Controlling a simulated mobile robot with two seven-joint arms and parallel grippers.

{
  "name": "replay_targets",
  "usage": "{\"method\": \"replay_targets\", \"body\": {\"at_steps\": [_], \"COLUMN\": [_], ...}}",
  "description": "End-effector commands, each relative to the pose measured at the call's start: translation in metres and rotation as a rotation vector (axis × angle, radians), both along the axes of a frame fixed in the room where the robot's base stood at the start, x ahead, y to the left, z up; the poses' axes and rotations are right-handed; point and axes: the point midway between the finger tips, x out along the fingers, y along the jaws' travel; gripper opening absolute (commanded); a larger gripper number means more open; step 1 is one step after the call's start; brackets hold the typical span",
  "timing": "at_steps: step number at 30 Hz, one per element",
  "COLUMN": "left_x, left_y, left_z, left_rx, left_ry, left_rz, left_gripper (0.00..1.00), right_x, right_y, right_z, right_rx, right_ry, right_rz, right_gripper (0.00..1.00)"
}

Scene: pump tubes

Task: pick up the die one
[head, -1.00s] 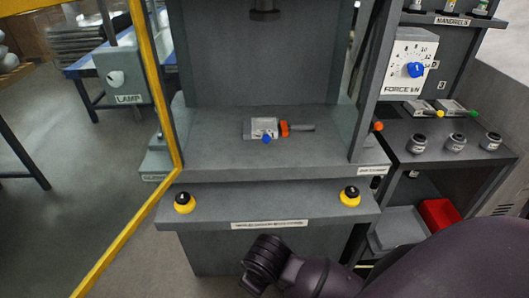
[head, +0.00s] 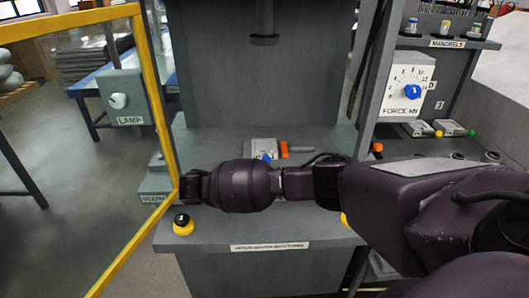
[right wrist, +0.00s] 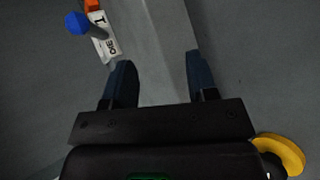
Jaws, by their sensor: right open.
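Die one is a small grey block (head: 262,146) with a blue knob and an orange collar with a grey rod. It lies on the grey press table (head: 215,145), partly hidden by my right arm in the head view. In the right wrist view, its white labelled face (right wrist: 105,42) and blue knob (right wrist: 77,23) show at the upper left, outside the fingers. My right gripper (right wrist: 160,76) is open with nothing held between its dark blue fingers. The fingertips are apart from the die, to the right of and below it in that view. My left gripper is not in view.
A yellow-ringed black button (head: 183,224) stands at the front left of the press. A yellow frame (head: 160,110) stands at the left. A press ram (head: 264,38) hangs above the table. Other small devices (head: 455,128) lie on the right shelf.

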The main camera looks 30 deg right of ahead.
Motion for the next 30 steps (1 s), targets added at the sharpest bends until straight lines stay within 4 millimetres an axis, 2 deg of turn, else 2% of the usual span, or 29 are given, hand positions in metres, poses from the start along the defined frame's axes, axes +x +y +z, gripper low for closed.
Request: {"method": "replay_targets", "body": {"at_steps": [1,3,6,9,12,21,30], "left_x": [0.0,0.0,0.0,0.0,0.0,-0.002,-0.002], "left_y": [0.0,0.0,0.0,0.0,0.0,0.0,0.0], "left_z": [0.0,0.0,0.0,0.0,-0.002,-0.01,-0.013], "left_rx": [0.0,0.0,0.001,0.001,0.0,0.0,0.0], "left_ry": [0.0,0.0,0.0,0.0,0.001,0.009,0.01], "left_rz": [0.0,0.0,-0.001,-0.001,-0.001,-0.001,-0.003], "left_gripper": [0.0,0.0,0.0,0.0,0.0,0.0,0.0], "right_x": [0.013,0.025,0.037,0.043,0.046,0.052,0.057], "right_y": [-0.012,-0.024,-0.037,-0.046,-0.055,-0.089,-0.109], "right_z": [0.017,0.034,0.053,0.063,0.063,0.045,0.036], "right_rx": [-0.04,-0.081,-0.124,-0.148,-0.158,-0.155,-0.155], "right_ry": [-0.024,-0.048,-0.072,-0.086,-0.091,-0.091,-0.092], "right_rz": [-0.022,-0.049,-0.079,-0.096,-0.105,-0.103,-0.104], "right_gripper": [0.53,0.53,0.53,0.53,0.53,0.53,0.53]}}
